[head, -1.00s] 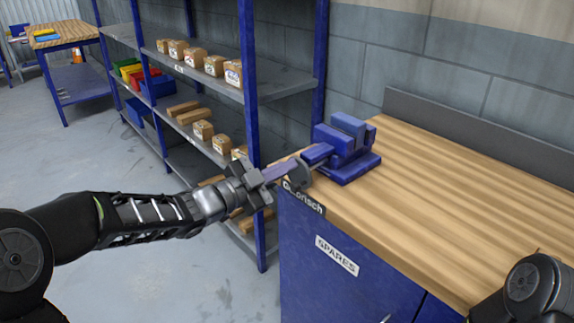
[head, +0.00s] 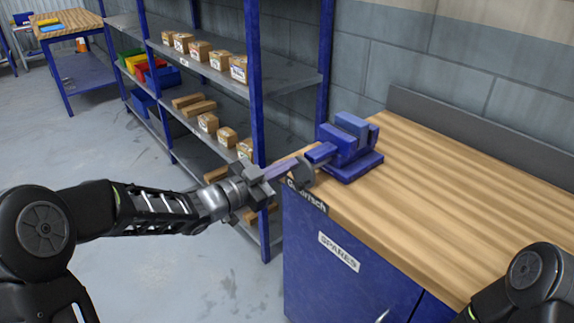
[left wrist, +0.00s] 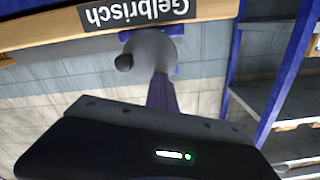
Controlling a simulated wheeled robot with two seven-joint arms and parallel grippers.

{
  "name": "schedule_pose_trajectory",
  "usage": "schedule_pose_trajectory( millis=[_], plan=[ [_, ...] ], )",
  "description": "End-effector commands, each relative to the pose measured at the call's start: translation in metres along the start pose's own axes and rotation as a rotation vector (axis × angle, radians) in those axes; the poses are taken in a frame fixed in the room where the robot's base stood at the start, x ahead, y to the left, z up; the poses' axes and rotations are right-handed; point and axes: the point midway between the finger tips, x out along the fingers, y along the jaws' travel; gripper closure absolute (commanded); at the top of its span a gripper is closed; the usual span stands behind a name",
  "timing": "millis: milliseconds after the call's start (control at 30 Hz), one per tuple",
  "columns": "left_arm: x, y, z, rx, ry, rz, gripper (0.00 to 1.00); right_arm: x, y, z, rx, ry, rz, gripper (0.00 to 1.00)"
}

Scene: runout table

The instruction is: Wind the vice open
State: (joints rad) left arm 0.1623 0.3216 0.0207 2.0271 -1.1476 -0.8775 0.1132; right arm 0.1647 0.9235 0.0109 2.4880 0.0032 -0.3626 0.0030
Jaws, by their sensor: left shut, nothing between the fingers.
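The blue vice (head: 350,155) stands on the near left corner of the wooden workbench top. Its grey round handwheel (head: 302,174) sticks out over the bench's left edge. In the left wrist view the handwheel (left wrist: 152,48) shows with a dark knob (left wrist: 124,62) on its rim. My left gripper (head: 296,164) is shut and empty, its purplish fingers pointing at the handwheel. The fingertips are at or just in front of the wheel; I cannot tell whether they touch it. The gap between the vice jaws is unclear from here. My right gripper is out of view.
The workbench (head: 460,190) is otherwise clear on top, with a grey backboard against the block wall. Left of it stands a blue-framed shelf (head: 255,100) with boxes and bins, close behind my left gripper. A second table (head: 62,24) is far left.

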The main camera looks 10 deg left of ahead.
Motion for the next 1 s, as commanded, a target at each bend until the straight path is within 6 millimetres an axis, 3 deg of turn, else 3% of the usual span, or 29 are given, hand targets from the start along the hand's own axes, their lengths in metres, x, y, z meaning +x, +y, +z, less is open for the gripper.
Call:
schedule_pose_trajectory(
  millis=[333,1000],
  plan=[
    [0.0,-0.006,0.002,-0.231,-0.001,0.0,1.0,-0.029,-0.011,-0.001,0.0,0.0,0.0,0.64],
    [0.0,-0.008,0.009,-0.39,-0.001,0.0,1.0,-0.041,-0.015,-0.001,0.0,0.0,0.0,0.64]
  ],
)
